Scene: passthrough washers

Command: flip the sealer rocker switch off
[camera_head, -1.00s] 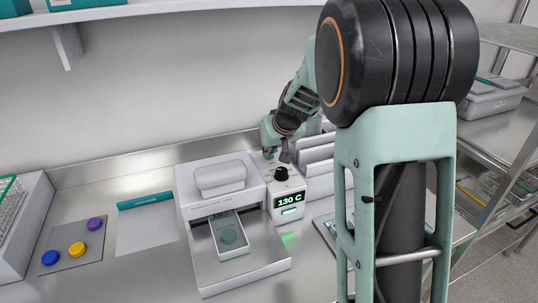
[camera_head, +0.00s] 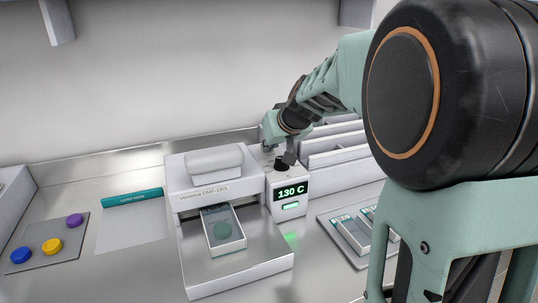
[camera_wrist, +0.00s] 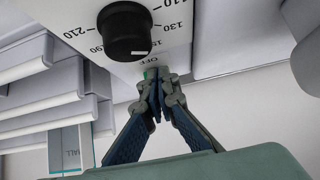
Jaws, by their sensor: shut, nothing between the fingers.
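The sealer (camera_head: 212,172) is a white bench unit with a press head, a front tray and a control box. Its display (camera_head: 290,192) reads 130 C and is lit green, with a green light below. In the wrist view a black dial (camera_wrist: 125,32) sits on the white panel, with an OFF label near my fingertips. A small green patch, probably the rocker switch (camera_wrist: 149,74), shows by the label, mostly hidden by the fingers. My gripper (camera_wrist: 158,78) is shut and empty, its tips at the switch; contact cannot be told. In the head view my gripper (camera_head: 288,160) is over the control box.
Left are blue, yellow and purple caps (camera_head: 52,245) on a grey mat and a teal-edged sheet (camera_head: 132,225). White dividers (camera_head: 335,145) stand close right of the control box, with a metal tray (camera_head: 345,238) nearer.

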